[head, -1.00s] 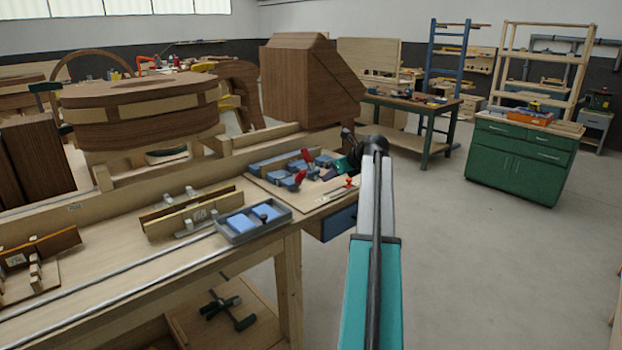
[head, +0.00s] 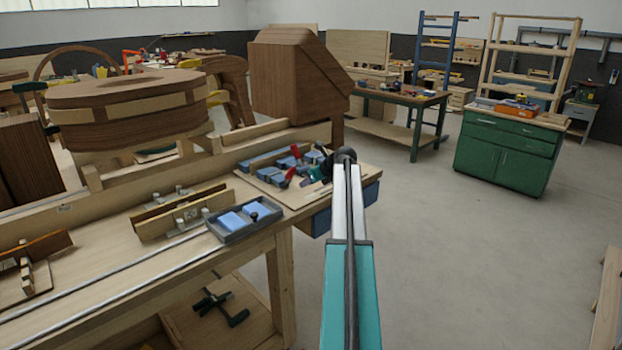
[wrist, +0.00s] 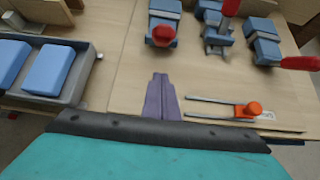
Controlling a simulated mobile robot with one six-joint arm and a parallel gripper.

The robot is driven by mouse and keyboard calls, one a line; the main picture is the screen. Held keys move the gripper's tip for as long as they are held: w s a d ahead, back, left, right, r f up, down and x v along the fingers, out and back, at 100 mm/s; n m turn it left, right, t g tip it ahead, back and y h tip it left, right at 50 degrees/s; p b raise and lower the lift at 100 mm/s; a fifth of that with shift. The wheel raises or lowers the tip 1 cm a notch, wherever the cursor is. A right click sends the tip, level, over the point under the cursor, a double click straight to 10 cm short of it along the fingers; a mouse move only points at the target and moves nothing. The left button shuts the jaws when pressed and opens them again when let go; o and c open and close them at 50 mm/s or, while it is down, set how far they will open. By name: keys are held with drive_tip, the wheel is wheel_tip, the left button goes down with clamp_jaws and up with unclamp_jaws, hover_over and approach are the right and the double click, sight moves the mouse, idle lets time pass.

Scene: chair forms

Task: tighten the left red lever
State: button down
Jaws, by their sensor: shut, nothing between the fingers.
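The left red lever (head: 289,173) stands on a blue-grey clamp at the left of a wooden board (wrist: 125,80) on the bench. In the wrist view its red end (wrist: 163,37) points towards the camera. A middle red lever (wrist: 230,7) rises from a second clamp, and a right red lever (wrist: 299,62) points right. My gripper (wrist: 160,77) is shut and empty over the board, below the left lever in the picture and apart from it. In the head view my gripper is small and partly hidden by my arm.
A grey tray with blue blocks (wrist: 74,86) lies left of my gripper. A large brown wooden form (head: 292,82) stands behind the board. Open floor lies right of the bench.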

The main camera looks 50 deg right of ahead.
sight(289, 176)
drive_tip(key=w+r, duration=0.1)
drive_tip(key=w+r+p, duration=0.1)
drive_tip(key=w, duration=0.1)
drive_tip(key=shift+w+d+r, duration=0.1)
drive_tip(key=shift+w+r, duration=0.05)
